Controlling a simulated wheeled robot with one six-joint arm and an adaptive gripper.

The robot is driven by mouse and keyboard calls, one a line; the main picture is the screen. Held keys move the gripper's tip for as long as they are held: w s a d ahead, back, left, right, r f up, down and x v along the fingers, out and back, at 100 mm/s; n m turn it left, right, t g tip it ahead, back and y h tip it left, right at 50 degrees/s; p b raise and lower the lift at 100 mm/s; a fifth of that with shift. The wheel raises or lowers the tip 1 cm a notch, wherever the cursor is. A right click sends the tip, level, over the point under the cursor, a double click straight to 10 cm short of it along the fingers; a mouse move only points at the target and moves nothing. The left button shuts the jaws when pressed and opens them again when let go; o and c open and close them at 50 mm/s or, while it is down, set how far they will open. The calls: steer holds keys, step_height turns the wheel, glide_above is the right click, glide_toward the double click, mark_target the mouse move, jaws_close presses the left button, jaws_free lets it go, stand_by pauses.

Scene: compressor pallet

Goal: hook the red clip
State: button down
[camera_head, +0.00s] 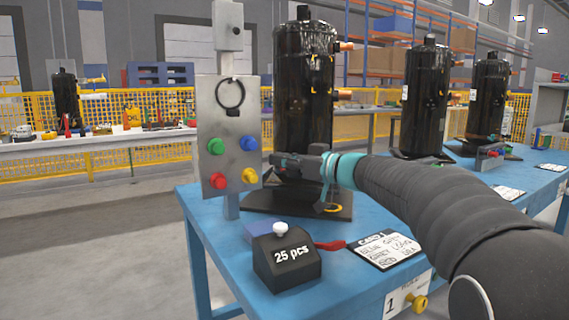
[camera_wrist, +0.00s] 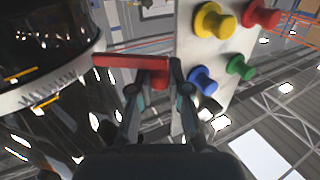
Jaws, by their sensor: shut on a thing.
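In the wrist view, my gripper (camera_wrist: 157,80) is shut on a red clip (camera_wrist: 130,62), an L-shaped piece whose long arm points left toward the black compressor (camera_wrist: 45,35). In the head view, my gripper (camera_head: 277,163) is in front of the lower part of the black compressor (camera_head: 304,85), just right of the grey panel (camera_head: 225,128). The held clip cannot be made out there. The panel carries green, blue, red and yellow knobs; in the wrist view they are at the upper right, apart from the clip.
On the blue table (camera_head: 205,208) are a black "25 pcs" box (camera_head: 285,265), a red piece (camera_head: 330,245) beside it, and a written card (camera_head: 385,250). A black ring (camera_head: 230,95) hangs on the panel. More compressors (camera_head: 425,100) stand at the right. Floor at the left is clear.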

steer(key=shift+w+a+m+t+h, duration=0.2)
steer(key=shift+a+m+t+h, duration=0.15)
steer(key=shift+m+t+h, duration=0.45)
steer(key=shift+w+a+m+t+h, duration=0.2)
steer(key=shift+a+m+t+h, duration=0.1)
steer(key=shift+m+t+h, duration=0.6)
steer(key=shift+w+a+m+t+h, duration=0.2)
steer(key=shift+a+m+t+h, duration=0.15)
steer(key=shift+m+t+h, duration=0.45)
steer(key=c, duration=1.1)
jaws_free()
steer(key=v, duration=0.8)
